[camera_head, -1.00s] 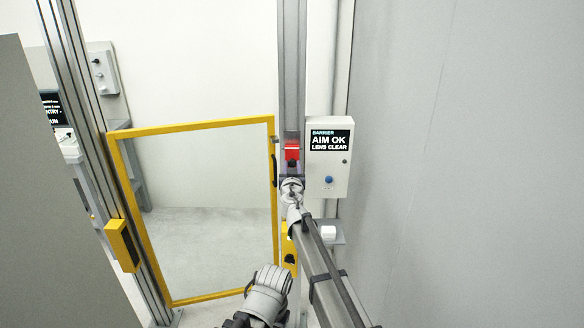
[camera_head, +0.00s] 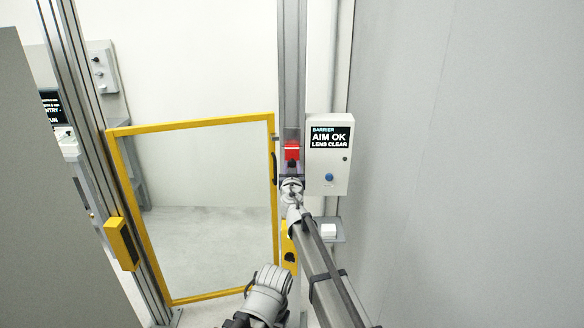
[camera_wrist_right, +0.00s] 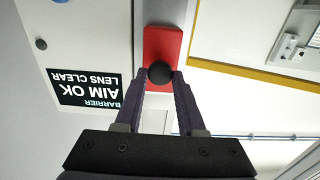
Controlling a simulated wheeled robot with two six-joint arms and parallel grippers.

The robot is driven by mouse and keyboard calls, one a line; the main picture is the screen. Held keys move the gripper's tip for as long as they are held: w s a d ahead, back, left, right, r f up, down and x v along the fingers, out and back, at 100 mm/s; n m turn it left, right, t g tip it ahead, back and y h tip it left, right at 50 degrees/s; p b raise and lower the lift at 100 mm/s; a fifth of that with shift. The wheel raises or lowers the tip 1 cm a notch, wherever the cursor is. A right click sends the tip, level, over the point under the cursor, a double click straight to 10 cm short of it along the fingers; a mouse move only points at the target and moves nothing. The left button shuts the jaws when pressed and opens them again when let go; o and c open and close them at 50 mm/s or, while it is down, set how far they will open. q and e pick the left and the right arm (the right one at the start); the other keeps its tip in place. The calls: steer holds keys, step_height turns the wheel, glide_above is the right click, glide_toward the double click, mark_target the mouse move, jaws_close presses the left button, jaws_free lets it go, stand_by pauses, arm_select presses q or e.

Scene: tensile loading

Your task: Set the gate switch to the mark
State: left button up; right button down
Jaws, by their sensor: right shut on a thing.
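The gate switch is a red block (camera_head: 292,151) on the grey post beside the yellow-framed gate. In the right wrist view the red block (camera_wrist_right: 162,52) carries a round black knob (camera_wrist_right: 160,72). My right gripper (camera_head: 291,168) is just below the red block in the head view. In the right wrist view its two dark fingers are closed on the black knob, one on each side. The mark is not readable in either view. My left gripper is not identifiable in these views.
A white barrier box (camera_head: 328,178) with a screen reading AIM OK, LENS CLEAR stands close right of the switch. The yellow gate frame (camera_head: 190,125) is to the left. A tall grey wall (camera_head: 460,160) bounds the right side.

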steer(key=shift+f, duration=0.5)
steer(key=c, duration=0.5)
jaws_free()
steer(key=shift+s, duration=0.1)
steer(key=s, duration=0.7)
steer(key=shift+s, duration=0.35)
